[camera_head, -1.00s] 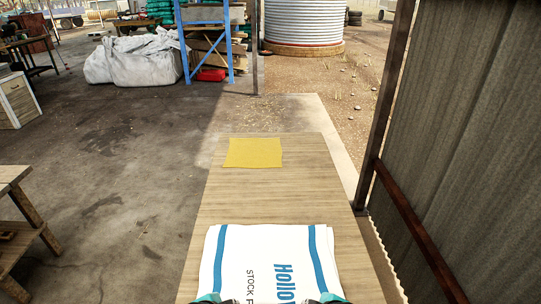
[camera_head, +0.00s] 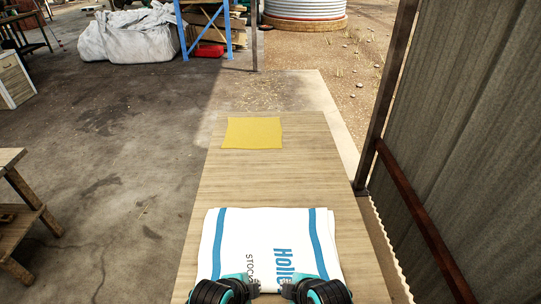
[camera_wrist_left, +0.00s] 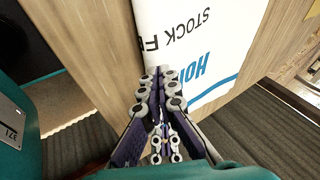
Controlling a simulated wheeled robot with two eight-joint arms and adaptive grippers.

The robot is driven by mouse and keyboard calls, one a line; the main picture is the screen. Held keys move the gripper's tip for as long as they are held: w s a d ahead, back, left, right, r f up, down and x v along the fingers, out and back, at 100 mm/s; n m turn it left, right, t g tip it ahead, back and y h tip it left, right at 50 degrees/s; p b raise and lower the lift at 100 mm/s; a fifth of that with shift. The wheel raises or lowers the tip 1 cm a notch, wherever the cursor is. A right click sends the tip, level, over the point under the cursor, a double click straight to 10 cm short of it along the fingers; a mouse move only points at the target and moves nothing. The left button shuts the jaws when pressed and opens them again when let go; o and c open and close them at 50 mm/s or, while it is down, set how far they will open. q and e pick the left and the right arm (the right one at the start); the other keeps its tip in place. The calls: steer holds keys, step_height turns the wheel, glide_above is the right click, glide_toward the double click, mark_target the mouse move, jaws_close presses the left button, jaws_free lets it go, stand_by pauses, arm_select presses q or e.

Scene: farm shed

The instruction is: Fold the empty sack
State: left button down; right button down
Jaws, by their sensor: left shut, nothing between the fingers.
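The white sack (camera_head: 268,233) with blue stripes and blue and black lettering lies flat on the near part of the wooden table, its layered edge showing at the right. My left gripper (camera_head: 254,286) is at the sack's near side, shut with nothing in it. In the left wrist view its closed fingers (camera_wrist_left: 160,74) point at the edge of the sack (camera_wrist_left: 190,50). My right gripper (camera_head: 286,290) is at the near side too, close to the left one. Its fingers are too small to read. The grippers cover part of the sack's near edge.
A yellow cloth (camera_head: 253,133) lies flat at the table's far end. The wooden table (camera_head: 245,181) is bare between cloth and sack. A corrugated metal wall (camera_head: 465,150) stands to the right. A wooden bench (camera_head: 22,215) stands at the left, with open floor between.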

arm_select(q)
steer(key=shift+f, duration=0.1)
arm_select(e)
steer(key=shift+f, duration=0.1)
arm_select(q)
steer(key=shift+f+b, duration=0.55)
steer(key=shift+b, duration=0.05)
arm_select(e)
steer(key=shift+f, duration=0.55)
steer(key=shift+r, duration=0.1)
arm_select(q)
steer(key=shift+f+p, duration=0.3)
steer(key=shift+p, duration=0.05)
arm_select(e)
steer(key=shift+r, duration=0.25)
steer(key=shift+f, duration=0.1)
steer(key=shift+f, duration=0.3)
